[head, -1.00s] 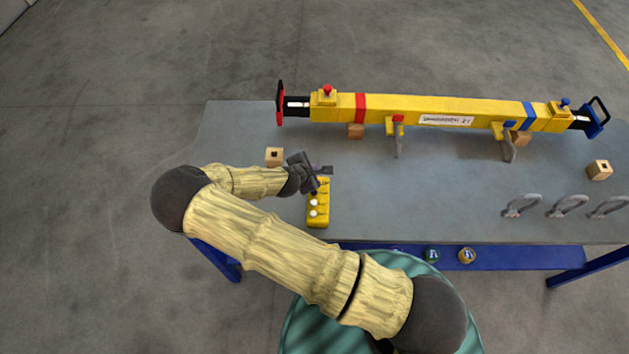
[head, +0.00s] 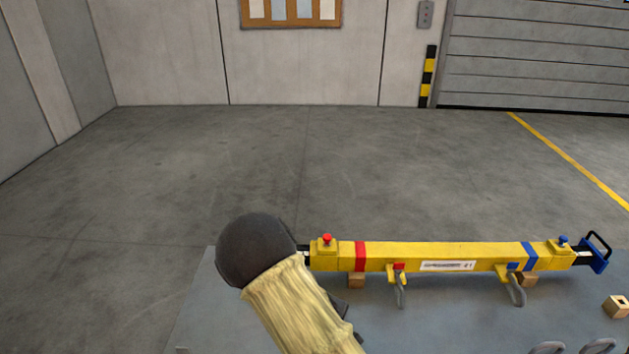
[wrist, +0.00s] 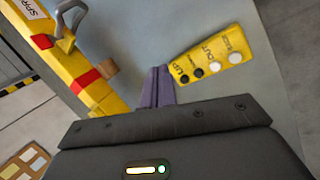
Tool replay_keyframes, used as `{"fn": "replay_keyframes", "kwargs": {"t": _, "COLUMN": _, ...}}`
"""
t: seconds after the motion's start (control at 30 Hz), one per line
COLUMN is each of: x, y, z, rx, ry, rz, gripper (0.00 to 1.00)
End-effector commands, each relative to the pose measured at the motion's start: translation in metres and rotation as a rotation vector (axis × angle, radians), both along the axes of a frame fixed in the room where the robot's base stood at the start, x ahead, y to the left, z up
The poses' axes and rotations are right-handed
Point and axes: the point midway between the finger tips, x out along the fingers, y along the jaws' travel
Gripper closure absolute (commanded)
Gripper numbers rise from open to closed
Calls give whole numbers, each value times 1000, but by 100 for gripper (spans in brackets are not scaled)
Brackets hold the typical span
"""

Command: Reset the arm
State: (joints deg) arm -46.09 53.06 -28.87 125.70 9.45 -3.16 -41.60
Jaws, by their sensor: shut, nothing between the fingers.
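My gripper (wrist: 158,86) shows in the wrist view with its two purple-grey fingers together and nothing between them. It is over the grey table (wrist: 150,35), apart from the yellow beam and close in the picture to the yellow button box (wrist: 212,55). The box has black and white buttons and lettering.
The yellow beam (head: 440,257) with red and blue bands lies along the table (head: 200,325), propped on wooden blocks (head: 356,281). A wooden block (head: 616,306) is at the right. The floor beyond the table is clear up to the wall.

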Motion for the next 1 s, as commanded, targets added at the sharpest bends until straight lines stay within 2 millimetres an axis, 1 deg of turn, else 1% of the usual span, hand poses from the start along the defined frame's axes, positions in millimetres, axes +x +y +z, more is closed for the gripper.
{"fn": "replay_keyframes", "kwargs": {"t": 0.1, "x": -10, "y": -12, "z": 21, "rx": 107, "ry": 11, "rz": -158, "gripper": 100}}
{"fn": "replay_keyframes", "kwargs": {"t": 0.3, "x": -31, "y": -29, "z": 60, "rx": 258, "ry": 24, "rz": -391, "gripper": 100}}
{"fn": "replay_keyframes", "kwargs": {"t": 0.47, "x": -49, "y": -44, "z": 93, "rx": 361, "ry": 19, "rz": -557, "gripper": 100}}
{"fn": "replay_keyframes", "kwargs": {"t": 0.7, "x": -83, "y": -68, "z": 141, "rx": 480, "ry": -13, "rz": -782, "gripper": 100}}
{"fn": "replay_keyframes", "kwargs": {"t": 0.8, "x": -100, "y": -78, "z": 158, "rx": 515, "ry": -36, "rz": -866, "gripper": 100}}
{"fn": "replay_keyframes", "kwargs": {"t": 0.9, "x": -116, "y": -87, "z": 171, "rx": 537, "ry": -58, "rz": -939, "gripper": 100}}
{"fn": "replay_keyframes", "kwargs": {"t": 1.0, "x": -126, "y": -92, "z": 178, "rx": 547, "ry": -74, "rz": -984, "gripper": 100}}
